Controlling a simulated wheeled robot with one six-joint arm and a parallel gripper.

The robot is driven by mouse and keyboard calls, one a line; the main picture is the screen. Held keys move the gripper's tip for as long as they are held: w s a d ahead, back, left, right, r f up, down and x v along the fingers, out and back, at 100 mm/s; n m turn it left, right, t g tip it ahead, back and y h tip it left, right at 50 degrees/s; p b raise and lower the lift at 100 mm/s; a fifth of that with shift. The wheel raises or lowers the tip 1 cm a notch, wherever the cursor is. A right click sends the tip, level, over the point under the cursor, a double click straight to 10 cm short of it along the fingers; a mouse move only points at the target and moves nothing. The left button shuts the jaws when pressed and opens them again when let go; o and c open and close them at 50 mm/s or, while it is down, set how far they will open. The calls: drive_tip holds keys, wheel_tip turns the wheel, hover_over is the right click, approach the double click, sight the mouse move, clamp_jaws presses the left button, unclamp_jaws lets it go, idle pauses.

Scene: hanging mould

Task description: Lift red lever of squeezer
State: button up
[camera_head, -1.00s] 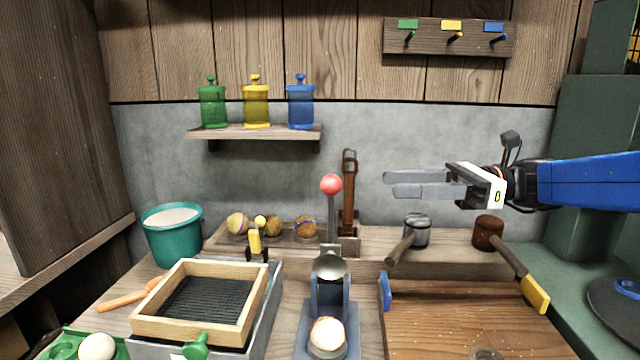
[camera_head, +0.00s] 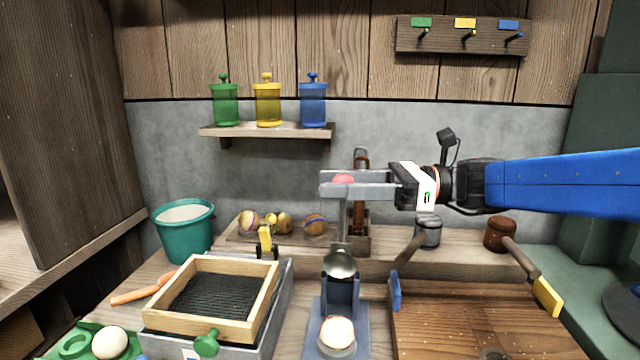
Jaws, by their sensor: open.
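The squeezer (camera_head: 341,290) stands at the front centre of the bench, with a metal cup and a pale round ball (camera_head: 337,331) on its base. Its lever (camera_head: 343,222) stands upright and ends in a red ball knob (camera_head: 344,179). My gripper (camera_head: 331,183) reaches in from the right at knob height. Its two fingers are apart, with the knob showing between them. The near finger hides the lower part of the knob. I cannot tell whether the fingers touch it.
A brown-handled tool (camera_head: 361,160) stands in a wooden holder just behind the lever. Two mallets (camera_head: 427,232) lie to the right, by a wooden board (camera_head: 460,310). A framed tray (camera_head: 213,300) and a teal bucket (camera_head: 183,230) are to the left.

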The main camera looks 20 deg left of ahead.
drive_tip(key=shift+x, duration=1.65)
